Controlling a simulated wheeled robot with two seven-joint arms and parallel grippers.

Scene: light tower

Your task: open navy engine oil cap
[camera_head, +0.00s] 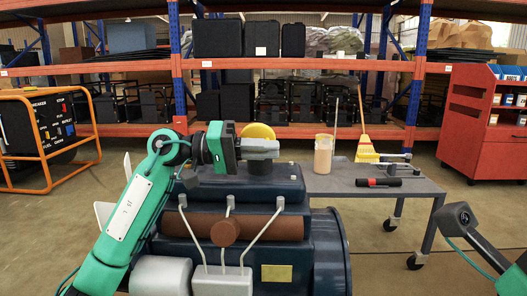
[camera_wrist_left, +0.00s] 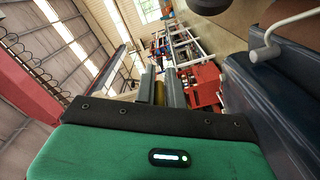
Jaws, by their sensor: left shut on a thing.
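The navy engine (camera_head: 320,245) stands in front of me, with a brown cylinder and pale pipes on its near side. My left gripper (camera_head: 262,149) is above the engine's top and is shut on the yellow oil cap (camera_head: 257,131). The cap's yellow edge shows behind the grey fingers, whose bulk hides the rest of it. A dark round neck (camera_head: 261,166) shows just below the fingers; I cannot tell whether the cap still touches it. In the left wrist view a yellow piece (camera_wrist_left: 159,94) shows between the fingers. My right gripper is not in view.
A grey wheeled table (camera_head: 345,182) stands right of the engine, bearing a tan container (camera_head: 323,154), a dark tool with a red band (camera_head: 378,182) and a yellow brush (camera_head: 366,150). Orange shelving (camera_head: 350,66) stands behind. A red cabinet (camera_head: 480,120) is at the right.

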